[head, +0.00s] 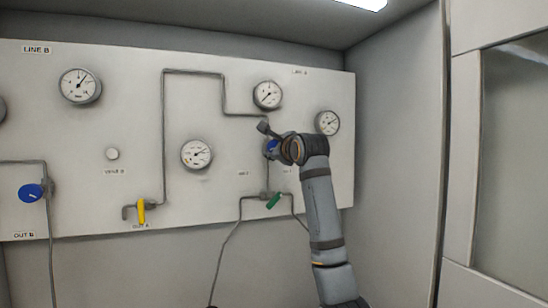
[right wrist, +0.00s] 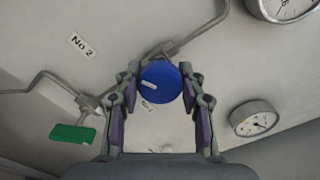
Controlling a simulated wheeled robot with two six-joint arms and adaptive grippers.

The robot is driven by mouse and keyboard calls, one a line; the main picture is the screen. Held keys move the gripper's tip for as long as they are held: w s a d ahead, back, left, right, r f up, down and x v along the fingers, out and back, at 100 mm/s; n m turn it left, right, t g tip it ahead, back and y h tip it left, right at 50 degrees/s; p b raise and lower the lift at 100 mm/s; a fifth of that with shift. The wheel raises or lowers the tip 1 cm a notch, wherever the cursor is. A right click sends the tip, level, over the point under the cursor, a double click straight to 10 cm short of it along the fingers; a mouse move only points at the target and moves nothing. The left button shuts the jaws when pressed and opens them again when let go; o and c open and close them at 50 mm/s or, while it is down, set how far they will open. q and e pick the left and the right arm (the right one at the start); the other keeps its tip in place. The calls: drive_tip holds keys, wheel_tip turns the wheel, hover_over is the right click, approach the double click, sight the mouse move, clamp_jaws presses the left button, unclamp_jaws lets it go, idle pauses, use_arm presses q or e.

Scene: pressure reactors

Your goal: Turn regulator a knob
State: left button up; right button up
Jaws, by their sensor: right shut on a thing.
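The blue regulator knob (right wrist: 160,82) with a white pointer mark sits on the panel in the right wrist view. My right gripper (right wrist: 158,90) has its two fingers on either side of the knob, shut on it. In the head view the knob (head: 271,148) is mostly hidden by my right gripper (head: 270,140), which reaches the panel from the lower right. Just above the knob is a round gauge (head: 267,95). My left gripper does not show.
A green valve handle (head: 273,200) is just below the knob. Gauges (head: 327,122) and (head: 196,154) flank it. A yellow handle (head: 141,211) and another blue knob (head: 31,193) are farther left. Thin pipes run along the white panel (head: 110,205). A side wall stands at right.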

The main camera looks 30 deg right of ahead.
drive_tip(key=m+b, duration=0.1)
drive_tip(key=m, duration=0.1)
drive_tip(key=m+b, duration=0.2)
drive_tip(key=m, duration=0.1)
drive_tip(key=shift+w+f, duration=0.1)
drive_tip(key=shift+f, duration=0.1)
idle(0.4)
drive_tip(key=o, duration=1.2)
drive_tip(key=shift+r, duration=0.1)
drive_tip(key=shift+s, duration=0.3)
drive_tip(key=v, duration=1.1)
drive_tip(key=shift+s+a, duration=0.2)
drive_tip(key=shift+s, duration=0.05)
